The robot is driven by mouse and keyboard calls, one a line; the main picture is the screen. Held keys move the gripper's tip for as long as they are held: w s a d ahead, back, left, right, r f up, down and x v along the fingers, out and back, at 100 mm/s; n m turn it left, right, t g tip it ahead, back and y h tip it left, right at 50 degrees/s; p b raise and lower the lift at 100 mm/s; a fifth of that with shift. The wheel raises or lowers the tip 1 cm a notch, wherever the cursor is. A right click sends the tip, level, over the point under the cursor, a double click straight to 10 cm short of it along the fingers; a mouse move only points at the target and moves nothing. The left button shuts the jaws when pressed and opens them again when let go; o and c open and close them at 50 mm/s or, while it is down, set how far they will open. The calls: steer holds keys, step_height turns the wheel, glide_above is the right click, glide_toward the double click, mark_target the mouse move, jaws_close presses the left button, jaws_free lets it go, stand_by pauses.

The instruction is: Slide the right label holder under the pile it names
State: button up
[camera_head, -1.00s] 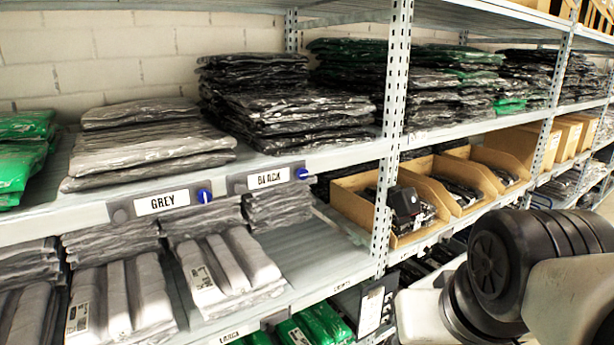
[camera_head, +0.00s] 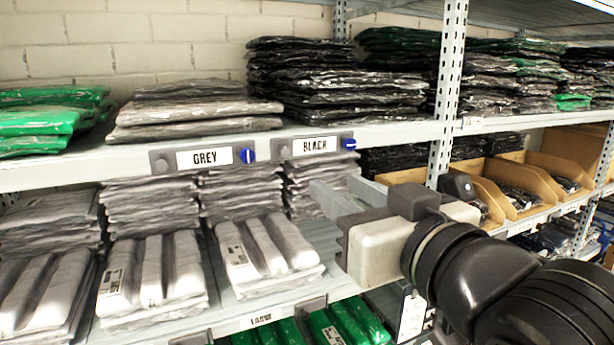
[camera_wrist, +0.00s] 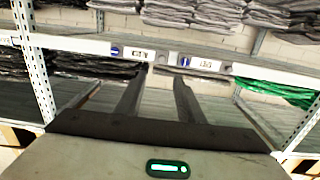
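Two label holders sit side by side on the upper shelf's front edge. The GREY holder (camera_head: 205,157) is below the grey pile (camera_head: 190,108). The BLACK holder (camera_head: 314,146), to its right, is below the left part of the black pile (camera_head: 330,85). Each has a blue knob at its right end. In the wrist view, turned upside down, BLACK (camera_wrist: 138,54) is left and GREY (camera_wrist: 207,64) right. My gripper (camera_head: 337,186) is open and empty, in front of and below the BLACK holder. Its fingers (camera_wrist: 162,72) point towards the shelf edge, apart from both holders.
A green pile (camera_head: 45,120) lies at the upper left. Grey packs (camera_head: 155,275) fill the lower shelf's left side. A perforated upright (camera_head: 450,70) stands right of the black pile. Cardboard bins (camera_head: 515,195) are on the right. Bare lower shelf (camera_head: 325,240) shows under my gripper.

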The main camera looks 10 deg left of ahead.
steer(key=p, duration=0.2)
glide_toward(286, 152)
steer(key=x, duration=0.7)
steer(key=shift+w+a, duration=0.15)
steer(key=shift+w, duration=0.2)
jaws_close()
